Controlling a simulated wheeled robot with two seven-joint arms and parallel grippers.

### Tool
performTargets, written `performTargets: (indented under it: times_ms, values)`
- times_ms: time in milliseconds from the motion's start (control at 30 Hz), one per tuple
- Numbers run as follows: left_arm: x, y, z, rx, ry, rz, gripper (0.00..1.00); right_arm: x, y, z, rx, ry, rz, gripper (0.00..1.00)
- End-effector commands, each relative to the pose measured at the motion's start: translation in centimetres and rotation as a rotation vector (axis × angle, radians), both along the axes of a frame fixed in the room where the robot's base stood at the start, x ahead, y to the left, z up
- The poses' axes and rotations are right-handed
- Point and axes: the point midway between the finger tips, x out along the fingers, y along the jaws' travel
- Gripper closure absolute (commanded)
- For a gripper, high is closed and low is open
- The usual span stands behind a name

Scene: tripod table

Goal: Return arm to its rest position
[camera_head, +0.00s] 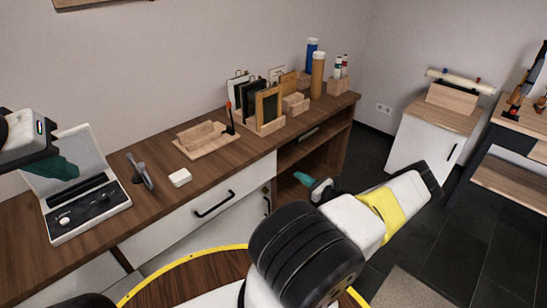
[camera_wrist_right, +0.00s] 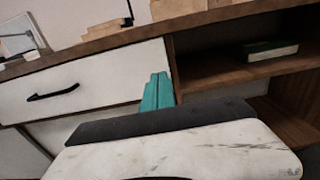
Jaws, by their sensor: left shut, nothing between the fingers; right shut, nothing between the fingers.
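My right arm reaches in from the bottom of the head view, with a black joint and a white and yellow link. My right gripper (camera_head: 302,178) has teal fingers and is held in front of the wooden counter's (camera_head: 262,148) open shelf side. In the right wrist view the right gripper (camera_wrist_right: 157,90) shows its teal fingers together, with nothing between them. My left gripper (camera_head: 66,170) comes in at the left edge, over the open case (camera_head: 83,228). Its teal fingers are shut and empty. The left arm is mostly out of view.
On the counter stand a wooden organizer (camera_head: 268,129), a wooden tray (camera_head: 204,142), a small white box (camera_head: 180,178) and a grey tool (camera_head: 140,172). A round yellow-edged table (camera_head: 180,270) lies below. A white cabinet (camera_head: 417,145) stands right, with open dark floor (camera_head: 440,240) before it.

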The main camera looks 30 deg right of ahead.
Motion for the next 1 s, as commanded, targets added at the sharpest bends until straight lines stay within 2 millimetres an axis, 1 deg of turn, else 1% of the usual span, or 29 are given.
performTargets:
  times_ms: [100,267,367,467,500,567,600,667,700,767,800,867,900,967,1000]
  values:
    - [0.0,0.0,0.0,0.000,0.000,0.000,1.00,-0.6,-0.2,0.0,0.001,-0.001,0.000,1.00]
    - [0.0,0.0,0.0,0.000,0.000,0.000,1.00,-0.6,-0.1,0.2,-0.004,-0.001,0.007,1.00]
    - [0.0,0.0,0.0,0.000,0.000,0.000,1.00,0.2,1.0,1.6,-0.046,-0.001,0.064,1.00]
    - [0.0,0.0,0.0,0.000,0.000,0.000,1.00,1.6,3.5,4.6,-0.141,0.002,0.189,1.00]
    - [0.0,0.0,0.0,0.000,0.000,0.000,1.00,2.2,4.9,6.2,-0.195,0.002,0.256,1.00]
    - [0.0,0.0,0.0,0.000,0.000,0.000,1.00,2.9,7.3,8.7,-0.282,0.002,0.364,1.00]
    - [0.0,0.0,0.0,0.000,0.000,0.000,1.00,3.2,9.0,10.3,-0.343,0.001,0.437,1.00]
    - [0.0,0.0,0.0,0.000,0.000,0.000,1.00,3.4,11.3,12.6,-0.435,0.000,0.542,1.00]
    - [0.0,0.0,0.0,0.000,0.000,0.000,1.00,3.4,12.9,14.2,-0.496,-0.003,0.609,1.00]
    - [0.0,0.0,0.0,0.000,0.000,0.000,1.00,3.2,15.1,16.5,-0.589,-0.010,0.705,1.00]
    - [0.0,0.0,0.0,0.000,0.000,0.000,1.00,2.9,16.5,18.0,-0.651,-0.016,0.768,1.00]
    - [0.0,0.0,0.0,0.000,0.000,0.000,1.00,2.4,18.5,20.1,-0.747,-0.025,0.856,1.00]
    - [0.0,0.0,0.0,0.000,0.000,0.000,1.00,1.9,19.8,21.6,-0.811,-0.033,0.913,1.00]
    - [0.0,0.0,0.0,0.000,0.000,0.000,1.00,1.1,21.6,23.8,-0.906,-0.047,0.993,1.00]
    - [0.0,0.0,0.0,0.000,0.000,0.000,1.00,0.5,22.7,25.2,-0.970,-0.057,1.043,1.00]
